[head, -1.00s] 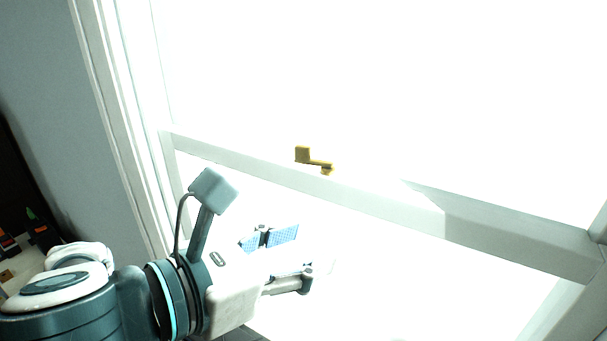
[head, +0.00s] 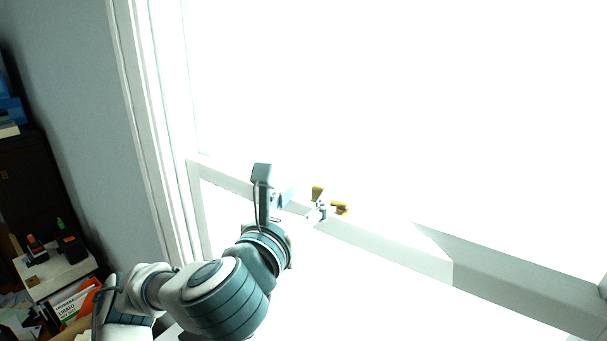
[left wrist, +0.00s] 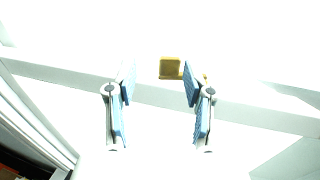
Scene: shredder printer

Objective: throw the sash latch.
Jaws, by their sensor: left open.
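The brass sash latch (head: 319,193) sits on the white meeting rail (head: 385,239) of the window. My left gripper (head: 303,204) is just left of the latch and close to it in the head view. In the left wrist view, the latch (left wrist: 171,68) shows between and beyond the two blue-padded fingers of the open left gripper (left wrist: 158,100). The right finger hides part of the latch's lever. I cannot tell whether a finger touches it. My right gripper is in neither view.
The window frame's left upright (head: 150,130) stands beside my left arm. A cluttered desk with a white box (head: 55,272) and books (head: 75,305) is at the lower left. The panes are glaring white.

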